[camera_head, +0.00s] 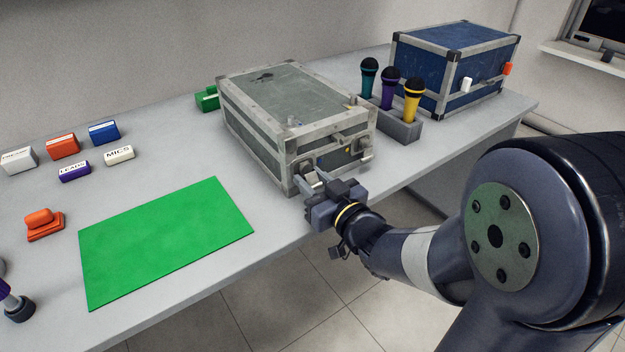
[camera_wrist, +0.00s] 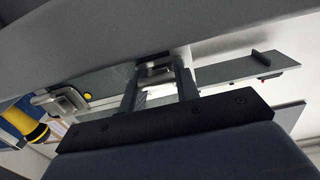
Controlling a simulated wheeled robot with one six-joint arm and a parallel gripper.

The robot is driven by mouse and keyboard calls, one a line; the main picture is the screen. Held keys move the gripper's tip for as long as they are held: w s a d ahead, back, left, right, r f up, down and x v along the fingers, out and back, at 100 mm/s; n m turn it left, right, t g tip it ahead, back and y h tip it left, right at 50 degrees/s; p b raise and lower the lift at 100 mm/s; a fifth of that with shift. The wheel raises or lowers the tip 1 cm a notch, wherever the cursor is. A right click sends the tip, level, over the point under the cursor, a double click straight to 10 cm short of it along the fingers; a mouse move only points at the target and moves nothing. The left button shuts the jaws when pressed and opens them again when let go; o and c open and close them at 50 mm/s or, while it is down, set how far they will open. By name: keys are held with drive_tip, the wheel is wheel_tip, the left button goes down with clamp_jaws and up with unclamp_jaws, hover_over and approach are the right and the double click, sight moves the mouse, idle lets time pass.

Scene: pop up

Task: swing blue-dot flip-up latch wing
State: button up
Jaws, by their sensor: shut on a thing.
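A grey-green flight case (camera_head: 262,98) with metal edging stands shut on the table. Two metal latches sit on its front face, a left latch (camera_head: 305,172) and a right latch (camera_head: 366,150). My gripper (camera_head: 315,183) is at the left latch, shut on its wing. In the wrist view, the latch wing (camera_wrist: 155,71) shows between my two dark fingers, and the other latch (camera_wrist: 66,102) shows at the left. I cannot make out a blue dot on the held wing; my fingers partly cover it.
A green mat (camera_head: 165,240) lies left of the case. A holder (camera_head: 397,126) with three microphones and a blue case (camera_head: 450,65) stand to the right. Small labelled blocks and an orange stamp-like object (camera_head: 42,222) are at the left. The table's front edge runs just below my gripper.

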drive_tip(key=shift+r+p, duration=0.15)
drive_tip(key=shift+p, duration=0.35)
drive_tip(key=g+p, duration=0.1)
drive_tip(key=p, duration=0.1)
drive_tip(key=h+p, duration=0.1)
drive_tip(key=p, duration=0.2)
drive_tip(key=shift+s+d+r+g, duration=0.1)
drive_tip(key=shift+s+r+g, duration=0.05)
drive_tip(key=shift+r+g, duration=0.25)
drive_tip(key=g+h+p, duration=0.1)
drive_tip(key=g+p, duration=0.1)
drive_tip(key=p, duration=0.4)
drive_tip(key=shift+s+r+h, duration=0.1)
drive_tip(key=shift+r+h, duration=0.05)
drive_tip(key=shift+h, duration=0.15)
drive_tip(key=g+p, duration=0.1)
drive_tip(key=p, duration=0.3)
drive_tip(key=g+h+p, duration=0.1)
drive_tip(key=p, duration=0.3)
drive_tip(key=g+h+p, duration=0.1)
drive_tip(key=p, duration=0.4)
drive_tip(key=shift+s+d+r+g, duration=0.15)
drive_tip(key=shift+r+g, duration=0.15)
drive_tip(key=shift+g+h+p, duration=0.4)
drive_tip(key=shift+p, duration=0.65)
drive_tip(key=shift+f+p, duration=0.1)
drive_tip(key=shift+p, duration=0.65)
drive_tip(key=shift+f+g+p, duration=0.15)
drive_tip(key=shift+g+p, duration=0.25)
drive_tip(key=shift+p, duration=0.15)
